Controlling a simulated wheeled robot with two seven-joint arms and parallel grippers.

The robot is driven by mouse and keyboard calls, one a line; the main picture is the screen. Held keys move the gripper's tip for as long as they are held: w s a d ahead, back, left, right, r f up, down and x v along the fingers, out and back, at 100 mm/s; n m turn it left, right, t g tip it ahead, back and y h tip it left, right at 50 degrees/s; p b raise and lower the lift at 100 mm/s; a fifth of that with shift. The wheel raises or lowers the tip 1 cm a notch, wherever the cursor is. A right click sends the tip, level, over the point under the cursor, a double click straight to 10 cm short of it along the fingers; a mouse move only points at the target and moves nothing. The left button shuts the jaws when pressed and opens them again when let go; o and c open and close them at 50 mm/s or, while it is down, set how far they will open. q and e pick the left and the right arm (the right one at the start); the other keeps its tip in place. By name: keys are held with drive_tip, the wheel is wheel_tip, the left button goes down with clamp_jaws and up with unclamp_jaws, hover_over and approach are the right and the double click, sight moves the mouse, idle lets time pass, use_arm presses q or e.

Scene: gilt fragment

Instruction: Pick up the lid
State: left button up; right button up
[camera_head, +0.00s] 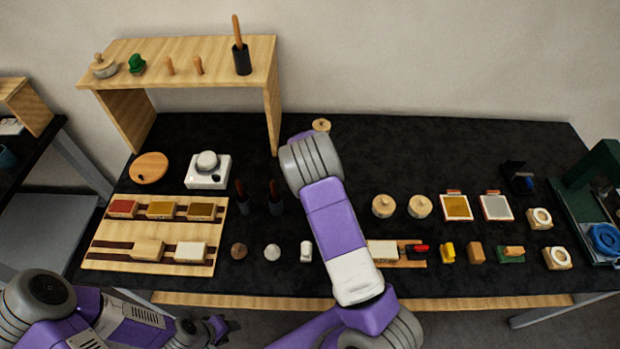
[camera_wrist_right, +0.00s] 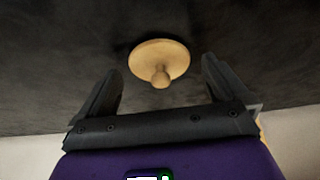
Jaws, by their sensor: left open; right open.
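The lid (camera_wrist_right: 160,58) is a round pale wooden disc with a small knob. In the right wrist view it lies on the black surface, ahead of and between the fingers of my right gripper (camera_wrist_right: 162,88), apart from them. That gripper is open and empty. In the head view a small round wooden piece that looks like the same lid (camera_head: 321,125) lies at the back of the table, just beyond my right arm's wrist; the right fingers are hidden there. My left gripper (camera_head: 222,326) is open and empty at the lower left, in front of the table edge.
A wooden shelf (camera_head: 190,47) with small items stands at the back left. Two round wooden pieces (camera_head: 383,206) (camera_head: 420,206), a wooden rack (camera_head: 150,255) and several small objects cover the front. The black table (camera_head: 450,150) is clear at the back right.

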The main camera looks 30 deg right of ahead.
drive_tip(key=shift+w+d+f, duration=0.15)
drive_tip(key=shift+f, duration=0.3)
drive_tip(key=c, duration=1)
drive_tip(key=shift+r, duration=0.1)
